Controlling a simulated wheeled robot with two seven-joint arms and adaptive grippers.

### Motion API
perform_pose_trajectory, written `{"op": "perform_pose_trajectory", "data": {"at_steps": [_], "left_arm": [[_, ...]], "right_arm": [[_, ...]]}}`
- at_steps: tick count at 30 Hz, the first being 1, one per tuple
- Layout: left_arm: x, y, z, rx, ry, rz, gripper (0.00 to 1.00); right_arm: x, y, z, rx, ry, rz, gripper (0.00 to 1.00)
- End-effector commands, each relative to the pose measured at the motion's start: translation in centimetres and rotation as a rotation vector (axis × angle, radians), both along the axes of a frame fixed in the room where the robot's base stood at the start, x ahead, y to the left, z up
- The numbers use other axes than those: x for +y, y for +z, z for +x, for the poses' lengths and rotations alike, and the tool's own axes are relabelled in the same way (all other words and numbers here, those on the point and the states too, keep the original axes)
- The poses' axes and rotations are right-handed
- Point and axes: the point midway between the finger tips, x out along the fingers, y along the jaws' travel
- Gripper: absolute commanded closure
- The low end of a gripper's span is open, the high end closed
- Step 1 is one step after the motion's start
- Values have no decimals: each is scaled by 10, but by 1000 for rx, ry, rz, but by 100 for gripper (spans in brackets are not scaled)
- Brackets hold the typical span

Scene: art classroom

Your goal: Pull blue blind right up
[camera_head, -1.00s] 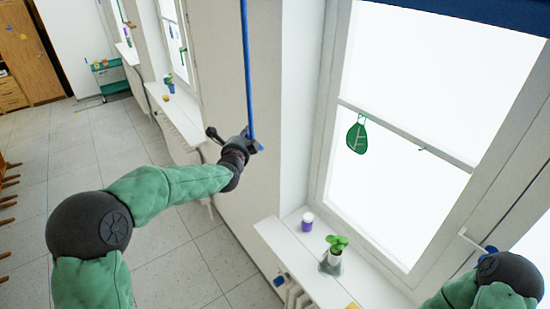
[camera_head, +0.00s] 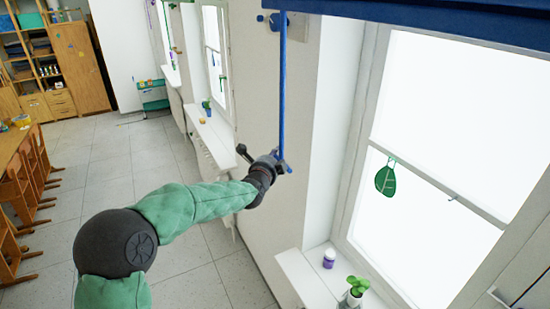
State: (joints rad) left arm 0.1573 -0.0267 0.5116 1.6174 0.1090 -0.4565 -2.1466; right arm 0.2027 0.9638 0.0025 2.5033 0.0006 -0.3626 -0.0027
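The blue blind (camera_head: 440,16) is a dark blue band across the top of the window at the upper right. A long, thin blue pull rod or cord (camera_head: 282,90) hangs from near its left end, beside the window recess. My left gripper (camera_head: 274,165) is at the lower end of this cord, where a small blue end piece shows. One dark finger part sticks out to the left. I cannot tell whether the fingers are closed on the cord or only beside it. My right gripper is not in view.
A white sill (camera_head: 305,280) below the window holds a purple-and-white jar (camera_head: 329,258) and a potted plant (camera_head: 356,287). A green leaf ornament (camera_head: 385,179) hangs against the pane. Wooden chairs (camera_head: 18,200) stand far left. The tiled floor (camera_head: 95,190) between is open.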

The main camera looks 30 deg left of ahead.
Motion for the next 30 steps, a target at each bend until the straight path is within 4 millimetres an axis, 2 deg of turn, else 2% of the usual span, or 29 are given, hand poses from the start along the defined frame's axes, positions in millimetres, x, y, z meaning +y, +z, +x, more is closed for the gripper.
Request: {"op": "perform_pose_trajectory", "data": {"at_steps": [1,12,16,20,30], "left_arm": [[1,7,1,-12,1,3,52],[0,4,0,-6,0,4,51],[-1,5,-6,-6,0,4,51],[-3,7,-21,-8,0,4,51],[-14,16,-76,-8,-1,5,51]], "right_arm": [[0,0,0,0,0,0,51],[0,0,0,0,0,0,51],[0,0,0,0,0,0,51],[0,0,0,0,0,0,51],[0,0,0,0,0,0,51]]}}
